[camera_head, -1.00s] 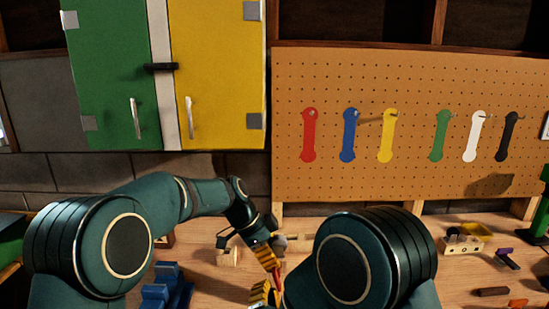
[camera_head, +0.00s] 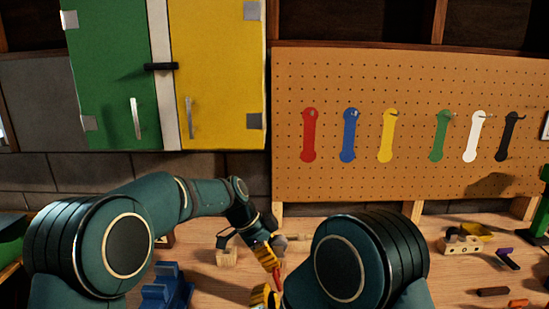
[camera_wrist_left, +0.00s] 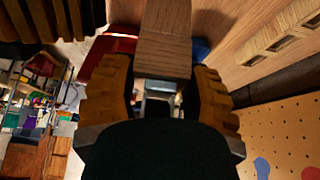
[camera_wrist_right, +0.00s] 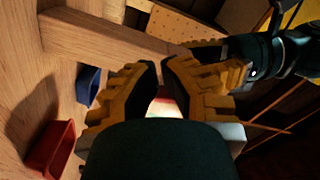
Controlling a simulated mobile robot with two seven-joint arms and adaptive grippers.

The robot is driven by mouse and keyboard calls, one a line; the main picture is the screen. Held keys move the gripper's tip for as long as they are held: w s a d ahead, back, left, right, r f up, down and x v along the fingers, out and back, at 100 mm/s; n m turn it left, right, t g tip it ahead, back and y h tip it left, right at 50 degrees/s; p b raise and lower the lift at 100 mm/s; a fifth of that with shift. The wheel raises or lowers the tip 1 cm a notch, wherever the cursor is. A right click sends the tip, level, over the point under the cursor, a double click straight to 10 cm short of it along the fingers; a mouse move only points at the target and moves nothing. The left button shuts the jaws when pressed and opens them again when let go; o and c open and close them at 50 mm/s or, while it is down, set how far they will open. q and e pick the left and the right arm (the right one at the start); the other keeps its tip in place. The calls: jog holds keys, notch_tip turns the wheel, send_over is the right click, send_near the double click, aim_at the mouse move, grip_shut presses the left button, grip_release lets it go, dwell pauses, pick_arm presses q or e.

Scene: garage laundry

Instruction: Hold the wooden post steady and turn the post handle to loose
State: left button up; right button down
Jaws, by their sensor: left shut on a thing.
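The wooden post (camera_wrist_left: 165,45) runs between the two fingers of my left gripper (camera_wrist_left: 163,82), which is shut on it. In the right wrist view a wooden bar (camera_wrist_right: 100,36), apparently the same post, reaches toward my left gripper (camera_wrist_right: 218,62). My right gripper (camera_wrist_right: 162,72) is beside it with its fingertips close together. A small red and white patch shows between its fingers; I cannot tell whether it is the handle or background. In the head view my left gripper (camera_head: 265,254) is just above my right gripper (camera_head: 265,295); my right arm hides much there.
A red bin (camera_wrist_right: 50,150) and a blue bin (camera_wrist_right: 88,85) are below the post in the right wrist view. Loose tools lie at the right. A pegboard (camera_head: 410,85) stands behind.

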jog(key=s, duration=0.6)
dwell(0.4)
jog(key=w+a+r, duration=0.2)
jog(key=w, duration=0.4)
jog(key=shift+r, duration=0.4)
dwell(0.3)
jog(key=shift+d, duration=0.6)
dwell(1.0)
jog(key=shift+d+f, duration=0.2)
jog(key=shift+f, duration=0.4)
jog(key=shift+d+f, duration=0.15)
jog(key=shift+f, duration=0.05)
